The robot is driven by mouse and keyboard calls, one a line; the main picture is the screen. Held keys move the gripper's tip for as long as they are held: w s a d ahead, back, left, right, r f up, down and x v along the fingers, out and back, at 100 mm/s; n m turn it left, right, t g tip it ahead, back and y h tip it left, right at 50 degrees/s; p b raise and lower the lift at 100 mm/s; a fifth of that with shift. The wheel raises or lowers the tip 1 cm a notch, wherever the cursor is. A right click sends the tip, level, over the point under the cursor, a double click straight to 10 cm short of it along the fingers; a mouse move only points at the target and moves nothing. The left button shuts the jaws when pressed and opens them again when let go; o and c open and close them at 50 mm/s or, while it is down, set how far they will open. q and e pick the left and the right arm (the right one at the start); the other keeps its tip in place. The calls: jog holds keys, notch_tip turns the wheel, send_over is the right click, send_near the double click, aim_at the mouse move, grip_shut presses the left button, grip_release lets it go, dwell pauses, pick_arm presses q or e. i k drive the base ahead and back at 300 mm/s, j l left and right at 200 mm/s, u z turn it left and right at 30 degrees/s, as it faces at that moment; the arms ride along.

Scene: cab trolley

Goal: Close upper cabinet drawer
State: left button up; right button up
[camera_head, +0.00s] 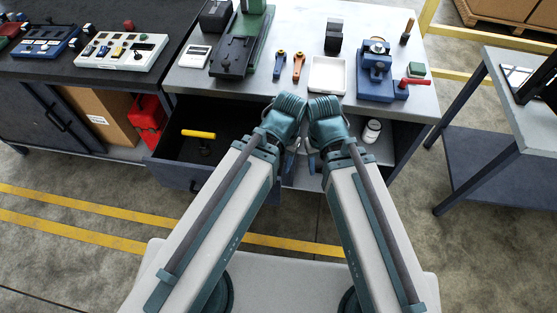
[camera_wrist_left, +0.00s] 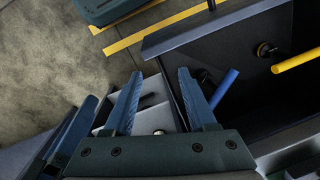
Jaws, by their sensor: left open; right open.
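The upper cabinet drawer (camera_head: 172,174) is pulled out below the left part of the workbench top. Its dark front panel (camera_wrist_left: 205,32) and interior show at the right of the left wrist view. My left gripper (camera_wrist_left: 160,75) is open and empty, with its fingers beside the drawer's near side wall; whether they touch it I cannot tell. In the head view my left gripper (camera_head: 291,158) is mostly hidden behind its own wrist, to the right of the drawer. My right gripper (camera_head: 312,160) is close beside it, partly hidden, and appears open and empty.
A yellow-handled tool (camera_head: 199,134) lies in the drawer; a blue-handled tool (camera_wrist_left: 224,90) also shows there. A white jar (camera_head: 371,131) stands on the shelf right of the drawer. The bench top (camera_head: 185,82) carries tools, a white tray (camera_head: 327,75) and a blue vise (camera_head: 375,75).

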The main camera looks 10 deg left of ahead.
aim_at(176, 162)
jog(key=l+u, duration=0.2)
jog(key=l, duration=0.2)
jog(key=k+l+u, duration=0.25)
jog(key=l, duration=0.15)
jog(key=l+u, duration=0.2)
jog(key=l, duration=0.2)
jog(key=k, duration=0.05)
